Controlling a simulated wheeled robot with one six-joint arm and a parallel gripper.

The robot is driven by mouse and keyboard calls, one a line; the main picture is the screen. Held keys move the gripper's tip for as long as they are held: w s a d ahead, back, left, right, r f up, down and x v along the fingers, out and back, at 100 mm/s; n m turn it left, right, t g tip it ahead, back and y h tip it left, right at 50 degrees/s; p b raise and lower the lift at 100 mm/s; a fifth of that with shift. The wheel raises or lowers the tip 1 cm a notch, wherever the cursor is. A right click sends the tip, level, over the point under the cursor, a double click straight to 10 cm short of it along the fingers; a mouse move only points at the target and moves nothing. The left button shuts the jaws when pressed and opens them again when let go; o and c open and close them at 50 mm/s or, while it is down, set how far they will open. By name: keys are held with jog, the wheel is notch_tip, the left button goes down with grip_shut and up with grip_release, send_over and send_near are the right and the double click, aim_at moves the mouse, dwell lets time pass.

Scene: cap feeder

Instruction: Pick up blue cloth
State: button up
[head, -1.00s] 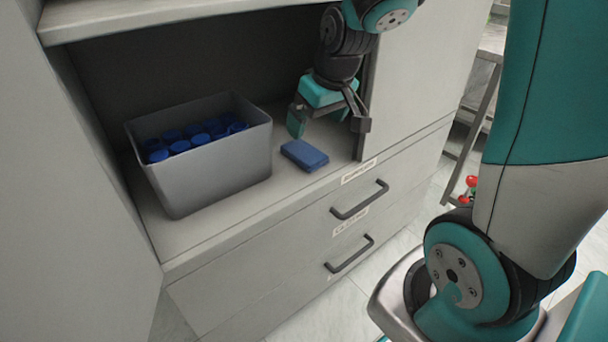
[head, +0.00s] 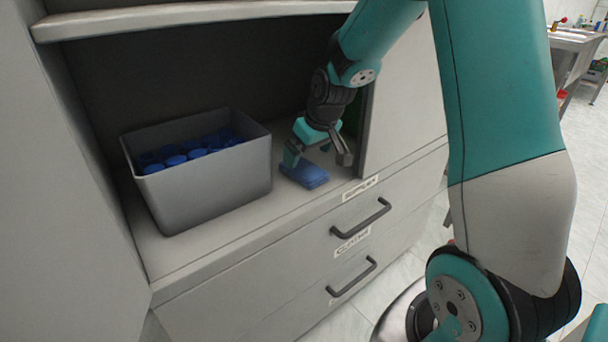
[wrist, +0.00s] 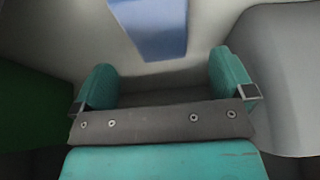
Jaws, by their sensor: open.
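The blue cloth (head: 306,175) is a small folded rectangle lying flat on the cabinet shelf, right of the grey bin. My gripper (head: 318,160) is over its far side in the head view, fingers pointing down and partly covering it. In the wrist view the blue cloth (wrist: 150,28) shows at the top, ahead of and roughly between the two teal fingertips of my gripper (wrist: 165,80). The jaws are open with nothing between them. Whether a fingertip touches the cloth I cannot tell.
A grey bin (head: 215,188) holding several blue caps (head: 175,160) stands left of the cloth. The cabinet's side panel (head: 400,95) is close on the right, and an upper shelf edge (head: 190,22) is above. Drawers with handles (head: 361,218) are below. A green thing (wrist: 32,115) shows at left in the wrist view.

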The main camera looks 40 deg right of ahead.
aim_at(304, 167)
jog(key=b+x, duration=0.1)
jog(key=x, duration=0.1)
jog(key=b+x, duration=0.1)
jog(key=x, duration=0.2)
jog(key=shift+s+d+f, duration=0.15)
jog(key=shift+s, duration=0.1)
jog(key=c, duration=1)
jog(key=shift+o, duration=0.2)
jog(key=shift+s+r+p, duration=0.2)
jog(key=shift+r+p, duration=0.15)
jog(key=shift+r, duration=0.2)
notch_tip(304, 167, up, 6)
jog(key=p, duration=0.2)
jog(key=shift+r+p, duration=0.15)
jog(key=shift+p, duration=0.2)
jog(key=s+b, duration=0.6)
jog(key=s, duration=1.3)
jog(key=shift+s+d, duration=0.3)
jog(key=shift+d, duration=0.05)
